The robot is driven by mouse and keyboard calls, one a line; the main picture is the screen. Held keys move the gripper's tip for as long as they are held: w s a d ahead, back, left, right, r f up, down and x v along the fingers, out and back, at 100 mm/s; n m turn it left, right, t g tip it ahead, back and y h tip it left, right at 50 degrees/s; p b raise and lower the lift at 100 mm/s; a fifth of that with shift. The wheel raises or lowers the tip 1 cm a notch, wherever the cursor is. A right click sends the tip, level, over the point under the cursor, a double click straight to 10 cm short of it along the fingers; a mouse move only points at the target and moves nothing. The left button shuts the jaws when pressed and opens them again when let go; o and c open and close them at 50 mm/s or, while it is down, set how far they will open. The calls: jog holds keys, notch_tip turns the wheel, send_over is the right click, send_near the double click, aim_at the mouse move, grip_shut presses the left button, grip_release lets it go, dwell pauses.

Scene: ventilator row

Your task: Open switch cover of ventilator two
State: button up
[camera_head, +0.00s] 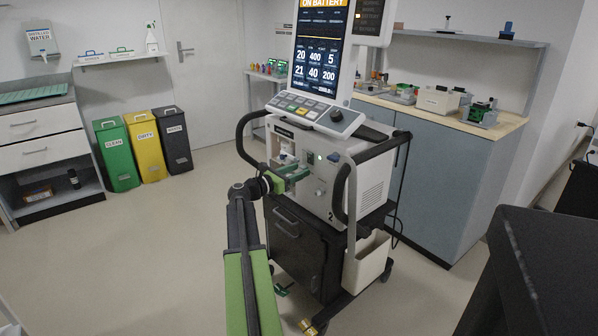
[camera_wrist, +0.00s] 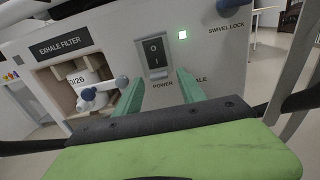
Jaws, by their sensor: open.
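Ventilator two (camera_head: 372,185) is a white unit on a dark wheeled cart, with a "2" on its front and a lit "ON BATTERY" screen above. In the wrist view, a dark-framed power switch (camera_wrist: 154,56) marked I and O is on its front panel. Whether a clear cover lies over the switch I cannot tell. My gripper (camera_head: 292,173) is at the front panel. In the wrist view, its two green fingers (camera_wrist: 161,90) are open and apart, just below the switch, with nothing between them. They hide part of the label below.
An exhale filter bay (camera_wrist: 88,86) with a blue-knobbed fitting lies left of the switch. Clear floor (camera_head: 170,240) lies left.

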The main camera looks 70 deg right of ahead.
jog(key=shift+s+d, duration=0.2)
jog(key=shift+d, duration=0.15)
grip_shut()
jog(key=shift+r, duration=0.1)
